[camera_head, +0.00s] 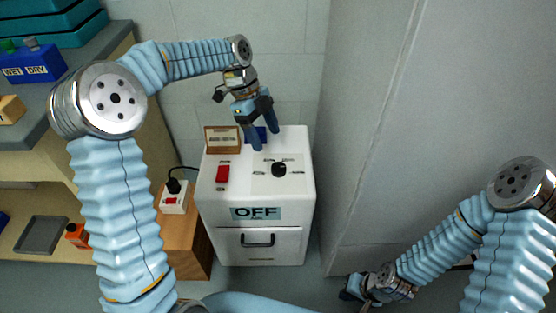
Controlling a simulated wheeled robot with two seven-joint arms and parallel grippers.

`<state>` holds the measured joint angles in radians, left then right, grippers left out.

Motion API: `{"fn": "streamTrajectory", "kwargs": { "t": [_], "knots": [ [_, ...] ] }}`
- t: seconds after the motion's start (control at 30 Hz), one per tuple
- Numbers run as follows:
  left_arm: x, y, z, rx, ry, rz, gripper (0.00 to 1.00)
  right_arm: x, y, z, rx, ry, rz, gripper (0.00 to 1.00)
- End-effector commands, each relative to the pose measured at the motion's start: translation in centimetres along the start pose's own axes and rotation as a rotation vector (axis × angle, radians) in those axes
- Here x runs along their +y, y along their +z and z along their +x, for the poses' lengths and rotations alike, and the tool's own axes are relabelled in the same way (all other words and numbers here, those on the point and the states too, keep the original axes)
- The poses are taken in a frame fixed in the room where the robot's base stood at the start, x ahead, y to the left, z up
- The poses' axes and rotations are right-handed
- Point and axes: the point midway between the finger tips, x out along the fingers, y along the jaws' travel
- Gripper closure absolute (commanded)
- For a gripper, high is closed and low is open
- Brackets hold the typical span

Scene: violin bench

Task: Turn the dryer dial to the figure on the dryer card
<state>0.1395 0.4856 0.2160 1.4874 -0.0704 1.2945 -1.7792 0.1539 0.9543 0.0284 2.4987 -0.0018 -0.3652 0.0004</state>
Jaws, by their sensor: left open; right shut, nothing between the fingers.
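The white dryer (211,238) stands against the back wall, with a black dial (279,169) on its top, inside a ring of small marks too small to read. A red switch (222,174) sits left of the dial. A sign on the front reads OFF (256,213). The dryer card (222,139) stands in a brown frame at the back left of the top; its text is too small to read. My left gripper (264,138) is open, pointing down above the back of the top, behind the dial and apart from it. My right gripper (352,287) is shut and empty, low at right near the floor.
A wooden stand (187,243) with a power socket (174,197) and black plug is left of the dryer. A shelf with a blue WET/DRY box (30,66) is far left. A grey wall (390,130) rises at right.

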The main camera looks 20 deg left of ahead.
Motion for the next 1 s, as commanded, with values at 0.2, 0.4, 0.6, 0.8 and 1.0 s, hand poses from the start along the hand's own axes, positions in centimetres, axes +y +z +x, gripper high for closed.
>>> {"fn": "streamTrajectory", "kwargs": {
  "t": [0.2,0.4,0.6,0.8,1.0],
  "knots": [
    [0.1,0.0,5.3,0.001,0.004,0.000,0.31,0.2,-0.1,0.3,0.001,0.001,0.001,1.00],
    [0.0,0.0,8.6,0.000,0.002,0.000,0.31,0.2,-0.1,0.3,0.002,0.002,0.002,1.00],
    [0.0,0.0,9.9,0.000,0.000,-0.001,0.31,0.2,-0.1,0.3,0.002,0.002,0.002,1.00],
    [0.0,0.0,10.0,0.000,0.000,-0.001,0.31,0.2,-0.1,0.3,0.002,0.002,0.002,1.00],
    [0.0,0.0,9.9,0.000,0.000,-0.001,0.54,0.2,-0.1,0.3,0.002,0.002,0.002,1.00]
  ]
}}
